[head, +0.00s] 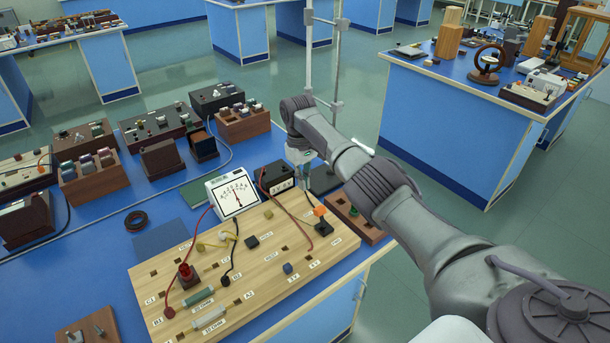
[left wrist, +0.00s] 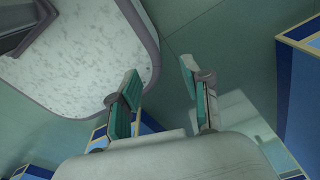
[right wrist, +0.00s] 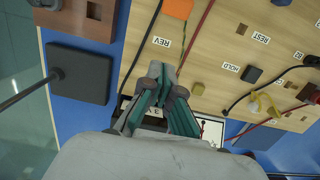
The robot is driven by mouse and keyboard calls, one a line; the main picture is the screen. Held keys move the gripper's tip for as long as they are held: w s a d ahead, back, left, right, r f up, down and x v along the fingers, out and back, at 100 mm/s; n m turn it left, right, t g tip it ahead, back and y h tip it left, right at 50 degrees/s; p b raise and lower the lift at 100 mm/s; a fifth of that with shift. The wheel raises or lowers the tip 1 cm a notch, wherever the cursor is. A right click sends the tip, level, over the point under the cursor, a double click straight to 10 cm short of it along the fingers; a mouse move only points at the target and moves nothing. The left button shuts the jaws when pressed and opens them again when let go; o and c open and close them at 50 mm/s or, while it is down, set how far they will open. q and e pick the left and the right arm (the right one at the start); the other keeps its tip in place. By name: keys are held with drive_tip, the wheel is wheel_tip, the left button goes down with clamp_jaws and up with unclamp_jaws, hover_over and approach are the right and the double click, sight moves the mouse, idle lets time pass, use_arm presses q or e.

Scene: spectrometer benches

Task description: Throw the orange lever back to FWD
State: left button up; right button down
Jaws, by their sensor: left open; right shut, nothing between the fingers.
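The orange lever (head: 320,211) is a block-shaped knob near the right end of the light wooden board (head: 150,292). It also shows at the top of the right wrist view (right wrist: 178,8), close to the REV label (right wrist: 161,42). Its exact tilt is hard to tell. My right gripper (head: 304,180) hangs behind the board, beyond the lever from the head camera. In the right wrist view its fingers (right wrist: 161,74) are together, empty and apart from the lever. My left gripper (left wrist: 160,72) is open and empty over the floor, outside the head view.
Red and black leads cross the board near the lever. A metal stand rod (head: 339,60) rises behind my right arm. Several boxed instruments fill the bench's left side.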

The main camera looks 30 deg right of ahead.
sight(321, 217)
drive_tip(key=f, duration=0.4)
drive_tip(key=s+f, duration=0.1)
drive_tip(key=f, duration=0.1)
drive_tip(key=shift+f, duration=0.1)
drive_tip(key=s+r+p, duration=0.1)
drive_tip(key=p, duration=0.2)
drive_tip(key=shift+s+d+r, duration=0.15)
drive_tip(key=shift+s+r, duration=0.15)
use_arm(q)
drive_tip(key=shift+w+r+p, duration=0.2)
drive_tip(key=shift+r+p, duration=0.5)
drive_tip(key=shift+r, duration=1.65)
use_arm(e)
drive_tip(key=shift+s+r, duration=0.25)
drive_tip(key=shift+s, duration=0.65)
drive_tip(key=shift+w, duration=0.1)
